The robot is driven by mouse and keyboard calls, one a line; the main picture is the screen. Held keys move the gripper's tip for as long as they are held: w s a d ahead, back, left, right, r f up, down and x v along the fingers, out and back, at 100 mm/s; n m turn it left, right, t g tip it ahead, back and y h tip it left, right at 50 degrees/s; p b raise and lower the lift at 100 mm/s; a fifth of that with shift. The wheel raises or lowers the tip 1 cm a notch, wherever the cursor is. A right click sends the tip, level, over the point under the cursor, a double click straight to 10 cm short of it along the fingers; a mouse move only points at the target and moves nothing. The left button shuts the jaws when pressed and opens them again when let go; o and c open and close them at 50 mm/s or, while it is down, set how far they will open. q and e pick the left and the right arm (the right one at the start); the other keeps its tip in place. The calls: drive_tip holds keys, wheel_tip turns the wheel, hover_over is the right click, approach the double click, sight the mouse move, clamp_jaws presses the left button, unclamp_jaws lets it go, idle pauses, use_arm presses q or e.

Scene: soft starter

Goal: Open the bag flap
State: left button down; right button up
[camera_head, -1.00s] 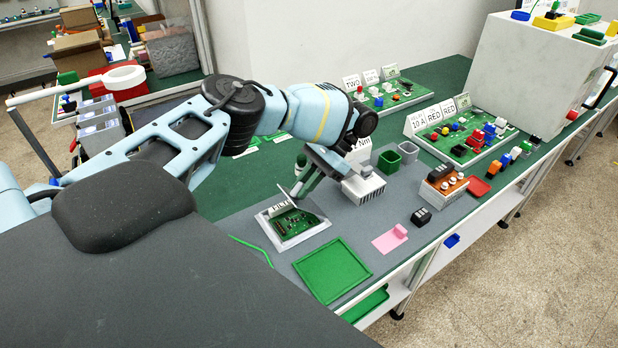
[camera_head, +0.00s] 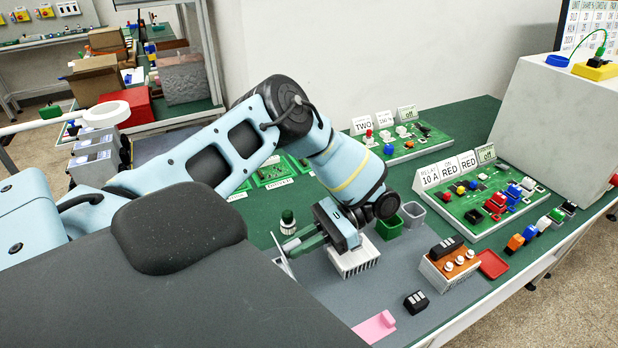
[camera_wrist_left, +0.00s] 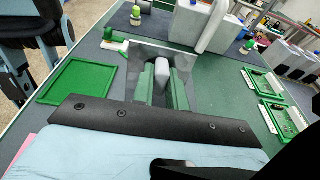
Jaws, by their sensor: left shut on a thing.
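My left gripper (camera_head: 297,243) is shut, with its green fingers pointing left and down. A pale, thin sheet edge (camera_head: 284,262), apparently the bag flap, stands at the fingertips in the head view. In the left wrist view the green fingers (camera_wrist_left: 162,86) sit over a dim, see-through sheet (camera_wrist_left: 198,72), which seems to be the same flap. The rest of the bag and its board is hidden behind a dark part in front in the head view. I cannot tell how far the flap is raised. My right gripper is not in view.
A white finned block (camera_head: 354,259) stands right beside my left gripper. A green tray (camera_wrist_left: 82,80) lies left in the wrist view. Grey mat between them is partly clear.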

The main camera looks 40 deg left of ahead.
use_arm(q)
drive_tip(key=shift+w+f, duration=0.1)
drive_tip(key=shift+w, duration=0.1)
idle(0.4)
drive_tip(key=c, duration=1.4)
unclamp_jaws()
